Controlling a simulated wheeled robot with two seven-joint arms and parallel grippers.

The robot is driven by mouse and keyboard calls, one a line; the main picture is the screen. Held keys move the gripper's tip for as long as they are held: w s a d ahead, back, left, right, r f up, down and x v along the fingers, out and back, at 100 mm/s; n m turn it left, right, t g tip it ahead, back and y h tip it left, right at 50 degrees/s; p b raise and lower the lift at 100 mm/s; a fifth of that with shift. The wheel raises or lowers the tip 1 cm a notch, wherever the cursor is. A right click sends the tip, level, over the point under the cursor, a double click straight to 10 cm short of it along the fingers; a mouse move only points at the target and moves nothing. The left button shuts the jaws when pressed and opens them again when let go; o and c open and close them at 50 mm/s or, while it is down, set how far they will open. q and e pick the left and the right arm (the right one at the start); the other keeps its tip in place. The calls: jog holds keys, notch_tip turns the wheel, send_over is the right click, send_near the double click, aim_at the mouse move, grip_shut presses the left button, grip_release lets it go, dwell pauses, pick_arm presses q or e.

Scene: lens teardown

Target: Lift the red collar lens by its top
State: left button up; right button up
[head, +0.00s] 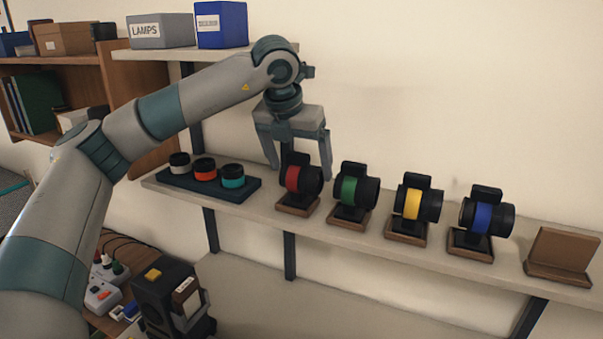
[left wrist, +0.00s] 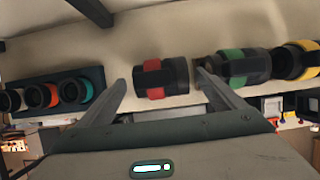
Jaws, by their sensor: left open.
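The red collar lens (head: 303,179) is a black cylinder with a red band, lying sideways on a small brown stand (head: 297,205) on the shelf. In the left wrist view the red collar lens (left wrist: 161,78) shows ahead, between the two finger lines. My left gripper (head: 300,172) is open and points down, its fingers on either side of the lens's upper part in the head view. In the left wrist view my left gripper (left wrist: 160,77) has its fingers spread wide with nothing held. I cannot tell whether either finger touches the lens. My right gripper is not in view.
Green (head: 353,190), yellow (head: 416,203) and blue (head: 485,215) collar lenses stand in a row to the right. An empty brown stand (head: 562,255) is at the far right. A dark tray (head: 240,193) with three short cylinders is at the left. The wall is close behind.

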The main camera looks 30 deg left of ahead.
aim_at(304, 176)
pick_arm(q)
jog(key=shift+f, duration=0.3)
jog(key=shift+w, duration=0.1)
jog(key=shift+w+f+p, duration=0.2)
jog(key=shift+f+p, duration=0.05)
jog(key=shift+p, duration=0.4)
jog(key=shift+p+x, duration=0.75)
jog(key=shift+p, duration=0.05)
jog(key=shift+p+x, duration=0.55)
jog(key=shift+x, duration=0.5)
jog(key=shift+w+f, duration=0.4)
